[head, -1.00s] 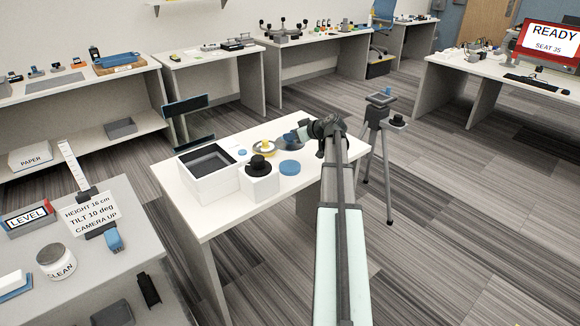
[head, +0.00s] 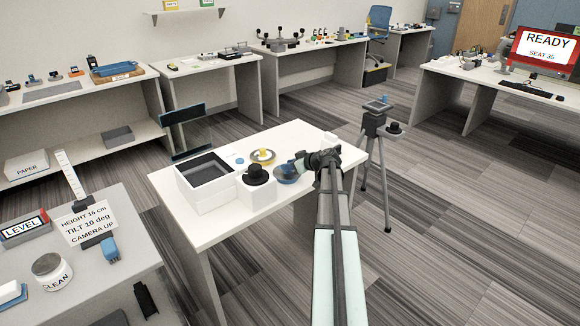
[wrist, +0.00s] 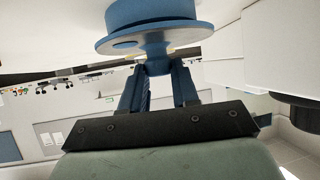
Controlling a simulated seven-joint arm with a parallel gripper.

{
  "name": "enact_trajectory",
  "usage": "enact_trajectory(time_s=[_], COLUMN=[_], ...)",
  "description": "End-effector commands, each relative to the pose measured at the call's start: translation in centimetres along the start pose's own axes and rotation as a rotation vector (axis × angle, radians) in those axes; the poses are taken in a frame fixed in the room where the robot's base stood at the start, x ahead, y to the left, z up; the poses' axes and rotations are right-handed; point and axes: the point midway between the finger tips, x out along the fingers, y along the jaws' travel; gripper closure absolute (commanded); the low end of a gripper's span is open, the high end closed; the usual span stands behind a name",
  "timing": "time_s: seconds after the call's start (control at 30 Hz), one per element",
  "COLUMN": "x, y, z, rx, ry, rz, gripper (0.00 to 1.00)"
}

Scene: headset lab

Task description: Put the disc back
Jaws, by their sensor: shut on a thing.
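My gripper (head: 303,163) reaches low over the right part of the white table (head: 225,243). In the wrist view, my gripper (wrist: 158,72) is shut on the narrow stem of a blue disc (wrist: 172,37) with a wide rim and a small dark spot. A thick blue round piece (wrist: 150,10) is against the disc's far side in that view; I cannot tell whether they touch fully. In the head view, the blue disc and round piece overlap as one blue shape (head: 285,175), partly hidden by my gripper.
Just left stands a white block (head: 257,194) with a black knob (head: 256,174). Farther left is an open white box (head: 205,198). A round dish (head: 262,156) with a yellow piece lies behind. A tripod (head: 374,125) stands right of the table. The table's front right is clear.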

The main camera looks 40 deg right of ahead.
Motion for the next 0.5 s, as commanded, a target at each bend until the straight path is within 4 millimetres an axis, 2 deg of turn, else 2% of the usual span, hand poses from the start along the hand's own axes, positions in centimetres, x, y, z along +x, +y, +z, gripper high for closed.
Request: enact_trajectory(time_s=[0.37, 0.4, 0.5], x=[0.21, 0.22, 0.2], y=[0.01, 0.01, 0.01], z=[0.36, 0.38, 0.36], rx=[0.001, 0.001, 0.001], ry=[0.001, 0.001, 0.001], rz=[0.0, 0.0, 0.0], gripper=[1.0, 0.68, 0.59])
